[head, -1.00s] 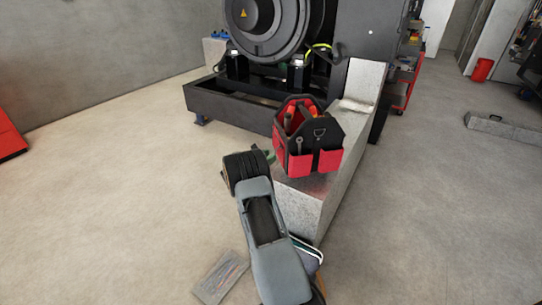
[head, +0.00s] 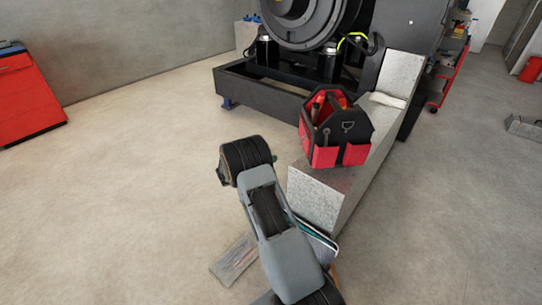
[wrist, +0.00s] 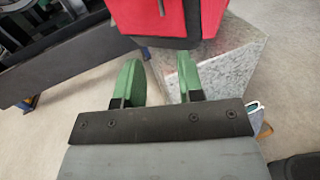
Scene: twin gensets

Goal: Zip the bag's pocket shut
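The red and black tool bag (head: 336,128) stands upright on the near end of a grey stone ledge, tools showing in its open top. It also shows at the top of the wrist view (wrist: 158,18), where only its lower red side is in frame. I cannot make out the pocket's zip in either view. My gripper (wrist: 160,75) has two green fingers, apart with nothing between them. The fingers point toward the bag's lower edge, and I cannot tell whether they touch it. In the head view my arm hides most of the gripper, left of the bag.
The grey ledge (head: 322,195) runs back to a large black genset on a dark frame (head: 262,97). A pale cloth (head: 388,100) lies on the ledge behind the bag. A red cabinet (head: 28,98) stands far left. The floor left of the ledge is mostly clear.

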